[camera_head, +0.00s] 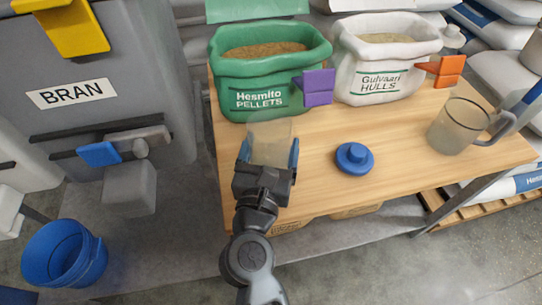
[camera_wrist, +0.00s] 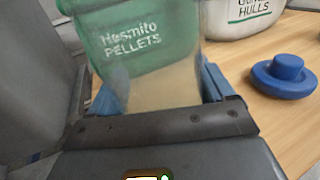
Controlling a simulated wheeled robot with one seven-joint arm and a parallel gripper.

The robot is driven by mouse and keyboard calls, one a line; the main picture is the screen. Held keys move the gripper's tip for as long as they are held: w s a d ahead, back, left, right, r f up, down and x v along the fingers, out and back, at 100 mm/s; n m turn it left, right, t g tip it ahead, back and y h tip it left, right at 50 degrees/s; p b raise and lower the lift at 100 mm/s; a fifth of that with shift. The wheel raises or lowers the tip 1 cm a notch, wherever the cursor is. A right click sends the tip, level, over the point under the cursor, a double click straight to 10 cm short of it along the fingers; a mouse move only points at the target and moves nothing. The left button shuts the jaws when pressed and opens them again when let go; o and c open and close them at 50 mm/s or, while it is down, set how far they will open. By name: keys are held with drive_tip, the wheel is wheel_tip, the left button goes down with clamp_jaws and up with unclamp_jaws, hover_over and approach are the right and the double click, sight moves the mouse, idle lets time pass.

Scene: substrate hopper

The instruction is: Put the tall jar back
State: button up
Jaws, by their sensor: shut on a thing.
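The tall jar (camera_head: 270,138) is clear and slightly tinted, and stands roughly upright near the table's left front, in front of the green pellets sack. My gripper (camera_head: 268,154) is shut on it, with a blue finger on each side. In the wrist view the jar (camera_wrist: 160,85) fills the space between the fingers, and the green sack shows through it. Whether its base touches the table is hidden by my gripper. A blue lid with a knob (camera_head: 354,158) lies on the table to the right of the jar; it also shows in the wrist view (camera_wrist: 284,76).
The green pellets sack (camera_head: 262,78) and white hulls sack (camera_head: 385,62) stand open on the wooden table (camera_head: 310,190). A clear handled jug (camera_head: 458,126) stands right. The grey BRAN hopper (camera_head: 105,60) and blue bucket (camera_head: 65,252) are left.

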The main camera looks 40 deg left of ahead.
wheel_tip(320, 180, down, 2)
drive_tip(key=shift+f, duration=0.1)
drive_tip(key=o, duration=1.1)
drive_tip(key=shift+s+r, duration=0.1)
drive_tip(key=shift+r, duration=0.1)
drive_tip(key=v, duration=1.2)
drive_tip(key=shift+p, duration=0.3)
